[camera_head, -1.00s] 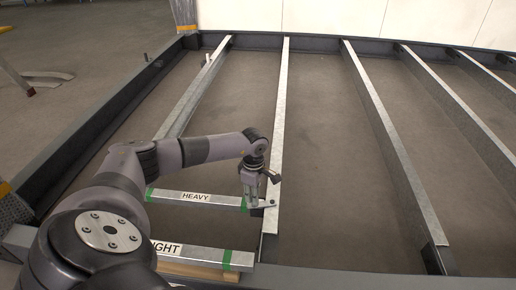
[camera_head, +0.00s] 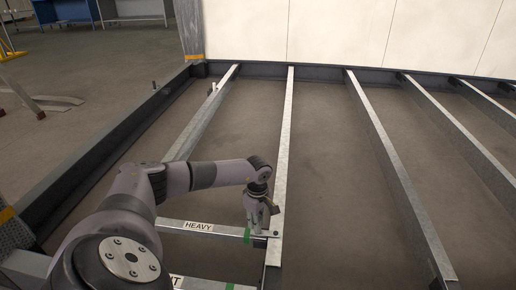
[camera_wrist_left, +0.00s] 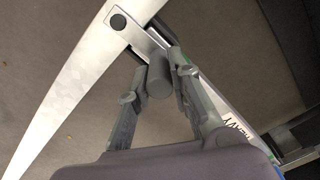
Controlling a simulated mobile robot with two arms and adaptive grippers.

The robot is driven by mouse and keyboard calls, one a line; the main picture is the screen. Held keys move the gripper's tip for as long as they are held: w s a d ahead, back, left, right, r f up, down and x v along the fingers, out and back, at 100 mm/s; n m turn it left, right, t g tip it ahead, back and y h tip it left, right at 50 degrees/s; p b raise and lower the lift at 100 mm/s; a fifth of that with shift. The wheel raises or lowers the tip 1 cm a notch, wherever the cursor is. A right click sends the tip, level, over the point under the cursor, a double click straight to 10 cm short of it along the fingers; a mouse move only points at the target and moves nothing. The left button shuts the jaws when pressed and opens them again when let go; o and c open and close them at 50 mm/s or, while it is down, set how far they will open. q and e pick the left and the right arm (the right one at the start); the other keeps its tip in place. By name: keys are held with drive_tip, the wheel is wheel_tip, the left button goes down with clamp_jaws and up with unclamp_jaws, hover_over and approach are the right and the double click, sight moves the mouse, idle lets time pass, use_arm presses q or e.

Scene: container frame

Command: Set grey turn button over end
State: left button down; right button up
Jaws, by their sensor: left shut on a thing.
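My left gripper (camera_head: 261,226) is low over the end of the bar labelled HEAVY (camera_head: 199,227), where the bar meets a long metal joist (camera_head: 284,150). In the left wrist view its two fingers are closed around a short grey cylinder (camera_wrist_left: 159,78), which appears to be the grey turn button. The cylinder is beside the bar's end tab, which has a dark round bolt head (camera_wrist_left: 118,20) on the joist. The fingers hide part of the bar's end. Whether the cylinder lies over the end cannot be told. My right gripper is in neither view.
Several metal joists run away from me, with open carpeted floor between them. A dark frame beam (camera_head: 130,130) borders the left side, and a white wall (camera_head: 350,35) stands behind. A second labelled bar (camera_head: 200,284) lies nearer, partly cut off.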

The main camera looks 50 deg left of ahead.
use_arm(q)
drive_tip(key=c, duration=1.4)
unclamp_jaws()
drive_tip(key=shift+c, duration=0.2)
drive_tip(key=shift+r, duration=0.1)
wheel_tip(320, 180, up, 12)
